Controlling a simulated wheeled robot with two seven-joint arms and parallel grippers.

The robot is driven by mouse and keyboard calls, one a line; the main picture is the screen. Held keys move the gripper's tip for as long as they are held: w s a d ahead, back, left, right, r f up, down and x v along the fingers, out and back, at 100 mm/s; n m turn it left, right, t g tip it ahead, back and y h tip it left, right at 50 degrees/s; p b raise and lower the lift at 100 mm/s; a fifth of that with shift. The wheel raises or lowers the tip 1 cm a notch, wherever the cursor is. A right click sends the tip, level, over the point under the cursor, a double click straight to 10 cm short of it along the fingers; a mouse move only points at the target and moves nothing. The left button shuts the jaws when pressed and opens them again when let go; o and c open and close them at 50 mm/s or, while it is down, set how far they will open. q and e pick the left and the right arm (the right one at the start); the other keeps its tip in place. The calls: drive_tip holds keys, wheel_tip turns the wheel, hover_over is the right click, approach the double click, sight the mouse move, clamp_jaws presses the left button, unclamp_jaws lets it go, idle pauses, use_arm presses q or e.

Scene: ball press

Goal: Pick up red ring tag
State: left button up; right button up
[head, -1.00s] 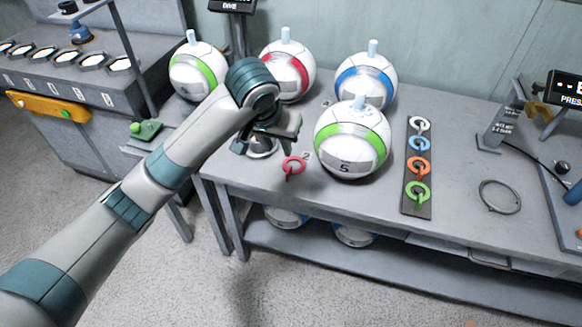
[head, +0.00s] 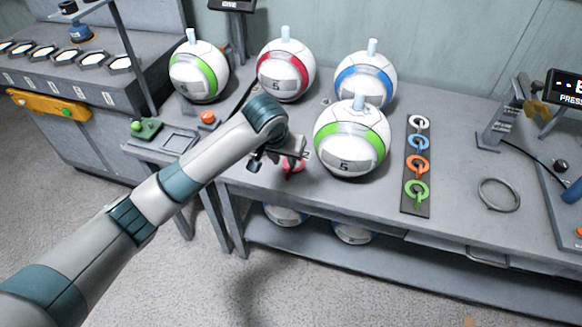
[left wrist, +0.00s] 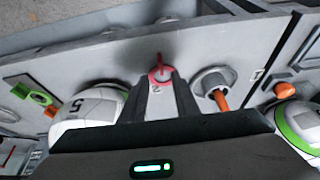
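The red ring tag (head: 292,167) lies near the front edge of the grey table, partly hidden by my left gripper in the head view. In the left wrist view the red ring tag (left wrist: 161,75) is at the fingertips, beside a "2" mark. My left gripper (head: 277,163) is above the table at the tag, with its fingers pointing down. In the left wrist view the fingers of my left gripper (left wrist: 162,84) are apart, with the table visible between them. I cannot tell whether they touch the tag. My right gripper is not in view.
A green-striped ball (head: 352,140) stands close to the right of the gripper. Red-striped (head: 286,70) and blue-striped (head: 365,80) balls stand behind. A dark strip (head: 408,205) holds white, blue, orange and green ring tags. A grey loop (head: 499,195) lies further right.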

sight(288, 169)
use_arm(q)
drive_tip(key=shift+x, duration=1.15)
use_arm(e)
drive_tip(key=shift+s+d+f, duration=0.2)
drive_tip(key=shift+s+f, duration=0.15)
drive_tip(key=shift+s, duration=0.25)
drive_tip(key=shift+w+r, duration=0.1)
